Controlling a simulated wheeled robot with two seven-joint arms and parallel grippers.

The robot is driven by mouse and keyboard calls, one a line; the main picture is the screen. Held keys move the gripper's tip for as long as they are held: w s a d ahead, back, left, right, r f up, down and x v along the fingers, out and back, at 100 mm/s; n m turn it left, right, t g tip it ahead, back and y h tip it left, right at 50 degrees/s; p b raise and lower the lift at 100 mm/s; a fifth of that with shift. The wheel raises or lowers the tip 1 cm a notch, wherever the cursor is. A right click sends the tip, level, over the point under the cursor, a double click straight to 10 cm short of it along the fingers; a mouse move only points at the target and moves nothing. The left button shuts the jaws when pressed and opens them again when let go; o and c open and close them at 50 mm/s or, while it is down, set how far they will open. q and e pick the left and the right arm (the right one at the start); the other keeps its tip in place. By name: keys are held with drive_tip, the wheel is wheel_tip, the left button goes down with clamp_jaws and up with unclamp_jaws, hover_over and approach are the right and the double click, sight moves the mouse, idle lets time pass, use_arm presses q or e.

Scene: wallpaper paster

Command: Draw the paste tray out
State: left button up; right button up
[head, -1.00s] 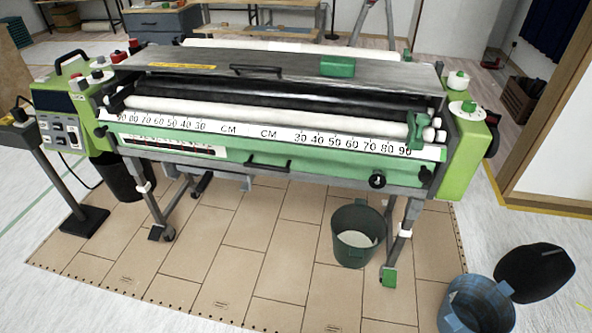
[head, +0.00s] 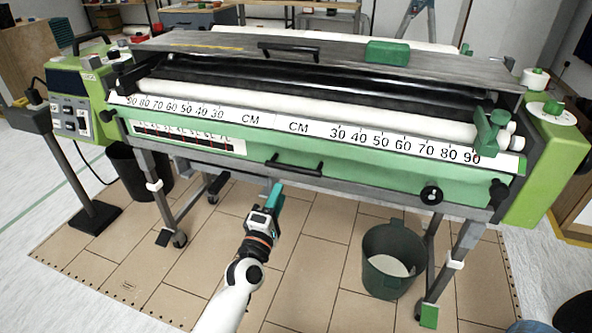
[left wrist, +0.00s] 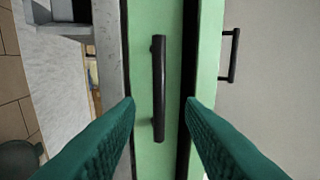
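The green front panel (head: 370,186) of the pasting machine, which appears to be the tray front, carries a black bar handle (head: 294,166) near its middle. In the left wrist view the handle (left wrist: 158,88) runs upright in the picture, lined up between my two green fingers. My left gripper (head: 276,190) is just below and in front of the handle in the head view. It is open and empty, and its fingertips (left wrist: 160,104) seem short of the handle. The tray's inside is hidden. My right gripper is not in view.
A second handle (left wrist: 231,56) on the grey lid (head: 220,46) lies beyond the panel. A dark green bucket (head: 393,258) stands by the right leg. A control stand (head: 62,165) is at the left. The floor before the machine is otherwise clear.

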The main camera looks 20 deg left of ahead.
sight(290, 166)
use_arm(q)
drive_tip(key=b+x, duration=0.1)
drive_tip(key=x, duration=0.8)
drive_tip(key=shift+f, duration=0.1)
drive_tip(key=shift+w, duration=0.4)
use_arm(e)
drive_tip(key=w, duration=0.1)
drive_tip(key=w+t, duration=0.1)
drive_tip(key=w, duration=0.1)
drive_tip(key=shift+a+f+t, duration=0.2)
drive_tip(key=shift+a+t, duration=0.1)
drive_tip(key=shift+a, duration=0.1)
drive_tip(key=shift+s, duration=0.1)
use_arm(q)
clamp_jaws()
